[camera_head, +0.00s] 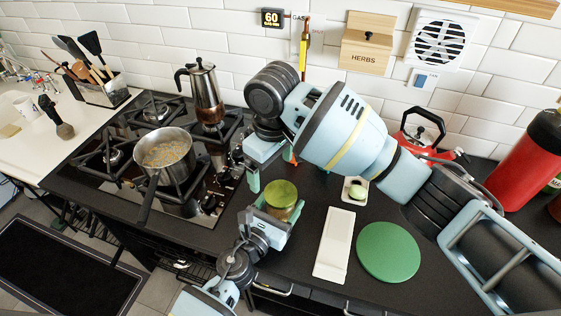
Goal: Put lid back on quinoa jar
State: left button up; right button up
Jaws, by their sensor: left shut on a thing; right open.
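A small jar (280,208) with brownish contents stands on the dark counter right of the hob. Its round top looks olive green; I cannot tell whether that is a lid or the open mouth. My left gripper (270,218), the lower one, is shut around the jar's sides. My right gripper (270,172) is open, pointing down just above and behind the jar; its arm hides part of the counter.
A saucepan (170,166) of food and a moka pot (204,95) stand on the hob. A white board (334,244) and a green disc (388,252) lie right of the jar. A red kettle (412,142) and red extinguisher-like cylinder (520,165) stand behind my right arm.

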aim_at(281, 192)
jog(key=n, duration=0.3)
jog(key=shift+d+r+n, duration=0.1)
jog(key=shift+r+n, duration=0.1)
jog(key=shift+n, duration=0.1)
jog(key=n, duration=0.5)
jog(key=shift+s+d+r, duration=0.15)
jog(key=shift+d+r, duration=0.1)
jog(key=n, duration=0.4)
jog(key=shift+s+d+r+n, duration=0.1)
jog(key=shift+d+r+n, duration=0.05)
jog(key=shift+d+n, duration=0.2)
jog(key=n, duration=0.4)
jog(key=shift+s+d+r+g, duration=0.1)
jog(key=shift+d+r+g, duration=0.1)
jog(key=shift+g, duration=0.1)
jog(key=shift+f, duration=4.05)
